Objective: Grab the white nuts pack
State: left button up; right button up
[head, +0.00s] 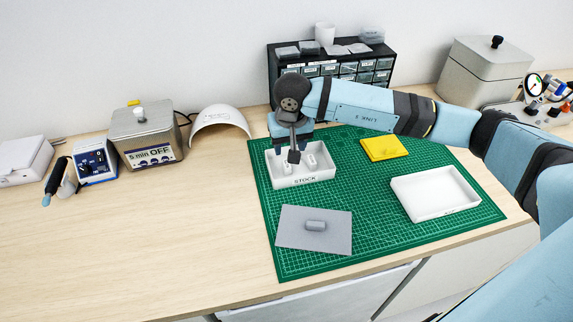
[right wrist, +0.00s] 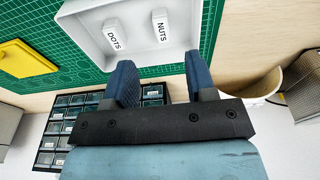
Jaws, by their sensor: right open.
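The white nuts pack (right wrist: 161,28), labelled NUTS, lies in the white STOCK tray (head: 312,179). A white pack labelled DOTS (right wrist: 114,38) lies beside it in the same tray. In the head view the nuts pack (head: 286,168) is small and partly hidden by my right gripper. My right gripper (head: 291,148) hangs above the back of the tray. In the right wrist view its two blue fingers (right wrist: 160,78) are apart with nothing between them, and the nuts pack shows beyond the fingertips. My left gripper is not in view.
A green cutting mat (head: 375,230) holds a grey pad (head: 290,240) with a small grey block, a yellow pad (head: 384,149) and an empty white tray (head: 436,195). A dark drawer cabinet (head: 380,62) stands behind.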

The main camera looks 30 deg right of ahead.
aim_at(287, 164)
jog(key=f, duration=0.3)
jog(key=shift+w+f, duration=0.25)
jog(key=shift+w, duration=0.1)
jog(key=shift+w+f+p, duration=0.1)
jog(key=shift+f+p, duration=0.2)
jog(key=shift+f, duration=0.3)
jog(key=f, duration=0.2)
jog(key=w+f, duration=0.1)
jog(key=f, duration=0.1)
jog(key=shift+d+p, duration=0.15)
jog(key=shift+p, duration=0.2)
grip_shut()
